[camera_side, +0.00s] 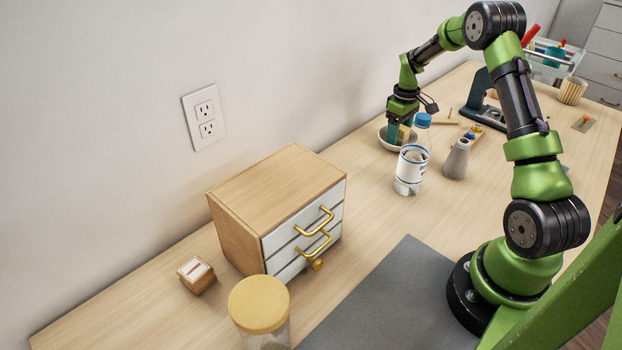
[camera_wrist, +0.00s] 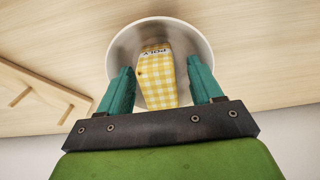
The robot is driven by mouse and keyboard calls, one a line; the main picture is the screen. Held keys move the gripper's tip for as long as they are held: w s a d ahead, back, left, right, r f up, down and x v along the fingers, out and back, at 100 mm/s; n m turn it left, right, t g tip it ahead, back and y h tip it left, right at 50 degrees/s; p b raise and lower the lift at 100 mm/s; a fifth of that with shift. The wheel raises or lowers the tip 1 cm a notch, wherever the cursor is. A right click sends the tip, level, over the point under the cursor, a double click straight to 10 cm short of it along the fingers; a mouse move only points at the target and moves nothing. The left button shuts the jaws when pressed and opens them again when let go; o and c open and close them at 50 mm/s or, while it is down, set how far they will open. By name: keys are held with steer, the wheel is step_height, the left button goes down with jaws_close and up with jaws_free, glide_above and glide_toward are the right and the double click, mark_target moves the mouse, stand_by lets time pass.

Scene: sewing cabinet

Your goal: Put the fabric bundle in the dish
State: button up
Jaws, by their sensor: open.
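The fabric bundle (camera_wrist: 157,76) is yellow and white checked, with a paper label reading POLY. In the wrist view it lies inside the round pale dish (camera_wrist: 119,42). My gripper (camera_wrist: 162,78) is open, with one teal finger on each side of the bundle and a gap to it on both sides. In the side view my gripper (camera_side: 398,133) points down over the dish (camera_side: 385,142), behind the bottle. The bundle (camera_side: 404,132) shows only as a small yellow patch beside the fingers.
A clear bottle (camera_side: 411,170) with a blue cap stands close in front of the dish, with a grey cone-shaped container (camera_side: 457,160) to its right. A wooden rack (camera_wrist: 38,95) lies left of the dish in the wrist view. A small drawer cabinet (camera_side: 280,210) stands further left.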

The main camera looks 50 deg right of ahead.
step_height(320, 180, up, 12)
steer(key=shift+f, duration=0.25)
steer(key=s+a+r+m+t, duration=0.1)
steer(key=s+a+r+t, duration=0.1)
steer(key=a+r, duration=0.55)
steer(key=s+a+r+m+t, duration=0.1)
steer(key=a+r, duration=0.3)
steer(key=a, duration=0.6)
steer(key=s+a+m+t+y, duration=0.2)
steer(key=s+a+t, duration=0.2)
steer(key=s+a, duration=1)
steer(key=shift+a+f, duration=0.2)
steer(key=shift+a, duration=0.2)
steer(key=shift+o, duration=0.5)
